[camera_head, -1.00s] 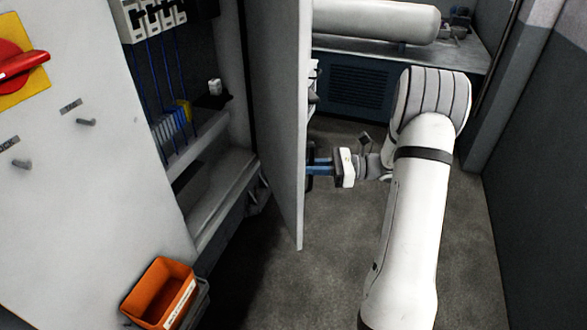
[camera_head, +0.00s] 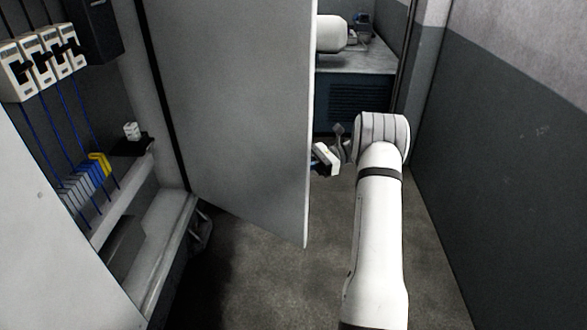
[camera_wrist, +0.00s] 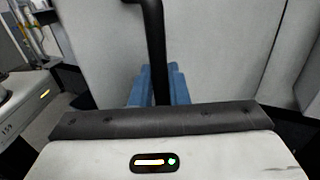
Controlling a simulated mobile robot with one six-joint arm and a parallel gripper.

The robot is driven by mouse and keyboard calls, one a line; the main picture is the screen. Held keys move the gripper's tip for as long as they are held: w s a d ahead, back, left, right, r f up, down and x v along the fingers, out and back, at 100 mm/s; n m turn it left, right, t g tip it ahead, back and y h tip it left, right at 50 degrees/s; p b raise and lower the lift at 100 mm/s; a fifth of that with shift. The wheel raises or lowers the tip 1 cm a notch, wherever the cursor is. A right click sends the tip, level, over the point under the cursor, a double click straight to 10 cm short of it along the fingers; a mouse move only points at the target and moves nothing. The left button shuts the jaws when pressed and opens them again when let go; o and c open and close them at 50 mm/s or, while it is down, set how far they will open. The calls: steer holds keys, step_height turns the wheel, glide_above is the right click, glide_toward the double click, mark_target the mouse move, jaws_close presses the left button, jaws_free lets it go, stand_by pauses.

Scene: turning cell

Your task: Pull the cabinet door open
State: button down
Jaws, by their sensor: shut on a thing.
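The grey cabinet door (camera_head: 235,100) stands open, with its inner face toward the head camera. In the wrist view its outer face (camera_wrist: 220,50) fills the background. A black bar handle (camera_wrist: 155,50) runs down the middle of the wrist view. My gripper (camera_wrist: 158,85) is shut on this handle, with its blue fingers on either side of it. In the head view my gripper (camera_head: 325,158) is just right of the door's free edge. The handle and fingertips are hidden behind the door there.
The open cabinet, left, shows white breakers (camera_head: 40,62), blue wires and terminal blocks (camera_head: 85,182). A grey wall (camera_head: 500,150) stands on the right. A machine with a white cylinder (camera_head: 331,34) is behind the door. The floor (camera_head: 270,275) below the door is clear.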

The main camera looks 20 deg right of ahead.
steer(key=shift+a, duration=0.1)
steer(key=c, duration=1.5)
jaws_free()
steer(key=shift+w, duration=0.1)
